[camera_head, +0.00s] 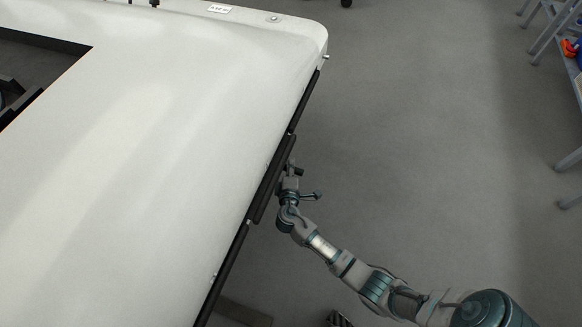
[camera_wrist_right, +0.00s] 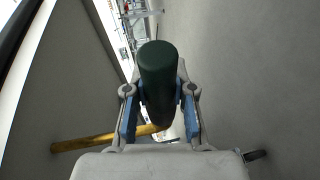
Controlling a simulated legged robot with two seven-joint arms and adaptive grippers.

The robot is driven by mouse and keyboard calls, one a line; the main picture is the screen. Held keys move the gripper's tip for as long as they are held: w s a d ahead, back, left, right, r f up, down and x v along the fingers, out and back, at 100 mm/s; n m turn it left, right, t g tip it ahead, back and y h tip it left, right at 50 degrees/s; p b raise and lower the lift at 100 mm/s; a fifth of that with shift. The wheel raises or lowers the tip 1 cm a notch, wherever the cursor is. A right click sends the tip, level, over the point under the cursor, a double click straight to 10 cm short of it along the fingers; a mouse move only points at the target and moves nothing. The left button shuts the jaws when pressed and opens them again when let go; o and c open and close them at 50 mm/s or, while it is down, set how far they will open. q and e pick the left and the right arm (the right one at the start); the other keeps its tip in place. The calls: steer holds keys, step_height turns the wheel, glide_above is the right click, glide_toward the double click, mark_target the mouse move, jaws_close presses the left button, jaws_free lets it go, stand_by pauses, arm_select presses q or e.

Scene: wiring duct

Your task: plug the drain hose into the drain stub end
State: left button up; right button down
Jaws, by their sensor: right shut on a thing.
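My right gripper (camera_head: 289,178) is at the right edge of the large white body, and its fingers are small and partly hidden there. In the right wrist view the right gripper (camera_wrist_right: 159,90) is shut on a dark green round-ended cylinder, which looks like the drain hose (camera_wrist_right: 158,62). The hose's blunt end points toward the camera, and the rest of it is hidden behind. A brass-coloured tube (camera_wrist_right: 95,141) lies behind the fingers, running left; I cannot tell whether it is the drain stub. My left gripper is not in view.
The white body (camera_head: 150,150) fills the left, with a dark strip (camera_head: 227,270) along its edge and a rectangular opening (camera_head: 40,62) at upper left. Open grey floor (camera_head: 430,130) lies to the right. A shelf or bench (camera_head: 575,70) stands at the far right.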

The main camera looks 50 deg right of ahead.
steer(key=shift+w+a+b, duration=0.4)
steer(key=shift+w, duration=0.45)
steer(key=c, duration=0.9)
jaws_free()
steer(key=shift+a, duration=0.1)
steer(key=v, duration=1.2)
